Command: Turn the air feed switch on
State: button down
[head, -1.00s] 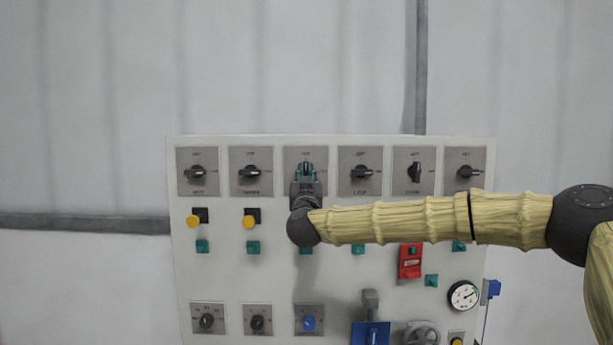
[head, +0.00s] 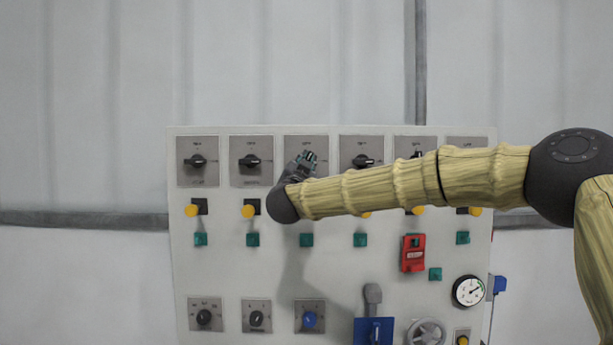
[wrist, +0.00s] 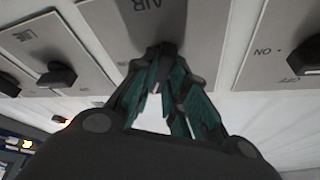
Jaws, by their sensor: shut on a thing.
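The air feed switch is a black rotary knob on a grey plate marked AIR (wrist: 150,18), third from the left in the panel's top row; its plate (head: 305,144) also shows in the head view. My gripper (wrist: 165,62) has its teal-padded fingers closed on the knob (wrist: 168,48), of which only a dark part shows between the fingertips. In the head view my gripper (head: 307,158) covers the knob and tilts up to the right. The knob's exact angle is hidden.
Similar black knobs stand to the left (head: 250,160) and right (head: 362,161). Below are yellow buttons (head: 249,211), teal buttons (head: 307,240), a red switch (head: 412,254), a gauge (head: 468,291) and a blue-plated lever (head: 373,330). My arm crosses the panel's right side.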

jog(key=m+g+h+b, duration=0.1)
jog(key=m, duration=0.1)
jog(key=m+h+b, duration=0.1)
jog(key=m, duration=0.2)
jog(key=r+m+g+b, duration=0.1)
jog(key=m, duration=0.2)
jog(key=shift+d+g+h, duration=0.1)
jog(key=shift+g+h, duration=0.2)
jog(key=shift+h, duration=0.1)
jog(key=m+g+b, duration=0.1)
jog(key=m, duration=0.2)
jog(key=m+g, duration=0.1)
jog(key=m, duration=0.2)
jog(key=shift+b, duration=0.35)
jog(key=shift+m, duration=0.3)
jog(key=shift+f, duration=0.1)
jog(key=c, duration=1.6)
grip_release()
jog(key=shift+o, duration=0.8)
jog(key=shift+d, duration=0.25)
jog(key=shift+a+f, duration=0.1)
